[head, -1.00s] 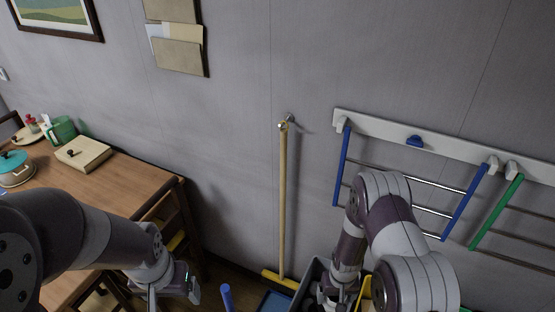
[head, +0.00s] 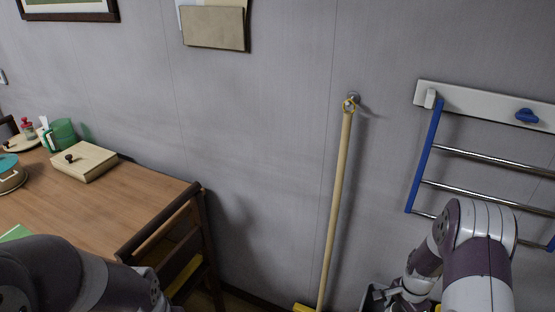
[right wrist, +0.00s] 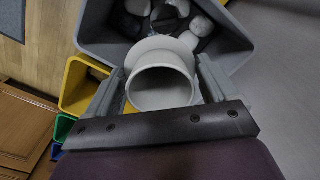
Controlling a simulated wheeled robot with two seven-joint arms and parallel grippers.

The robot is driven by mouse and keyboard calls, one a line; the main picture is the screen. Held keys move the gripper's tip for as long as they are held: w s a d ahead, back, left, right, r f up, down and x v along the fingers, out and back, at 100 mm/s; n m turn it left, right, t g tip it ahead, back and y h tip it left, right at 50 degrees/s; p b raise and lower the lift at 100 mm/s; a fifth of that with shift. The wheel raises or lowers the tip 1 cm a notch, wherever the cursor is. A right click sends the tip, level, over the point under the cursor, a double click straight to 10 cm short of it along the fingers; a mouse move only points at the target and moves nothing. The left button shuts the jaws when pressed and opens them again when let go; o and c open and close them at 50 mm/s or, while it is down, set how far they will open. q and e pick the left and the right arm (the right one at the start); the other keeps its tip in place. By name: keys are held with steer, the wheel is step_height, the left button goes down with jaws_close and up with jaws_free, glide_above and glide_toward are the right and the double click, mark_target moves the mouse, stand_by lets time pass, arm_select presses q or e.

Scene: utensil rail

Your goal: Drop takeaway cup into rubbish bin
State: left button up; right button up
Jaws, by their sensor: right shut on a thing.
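The takeaway cup (right wrist: 160,88) is a white-grey round cup, seen from its open end in the right wrist view. My right gripper (right wrist: 160,72) is shut on it, with one finger on each side. Beyond the cup is a grey bin (right wrist: 100,42) with dark and pale crumpled pieces inside; the cup overlaps its opening in this view. I cannot tell how high the cup is above the rim. In the head view my right gripper is low at the right, partly hidden. My left gripper is below the head view's bottom edge; only its arm shows.
A yellow bin (right wrist: 73,85) stands beside the grey one, with a green bin (right wrist: 63,128) and a blue one farther along. A yellow broom (head: 338,210) hangs on the wall. A wooden table (head: 130,205) is at the left. A blue-framed rack (head: 425,155) is at the right.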

step_height(320, 180, down, 3)
steer(key=shift+f+b, duration=0.2)
steer(key=shift+b, duration=0.8)
arm_select(q)
step_height(320, 180, down, 3)
steer(key=shift+f, duration=0.1)
arm_select(e)
steer(key=shift+r, duration=0.1)
steer(key=o, duration=0.8)
arm_select(q)
step_height(320, 180, up, 2)
steer(key=shift+r+p, duration=0.15)
steer(key=shift+p, duration=1)
arm_select(e)
step_height(320, 180, up, 13)
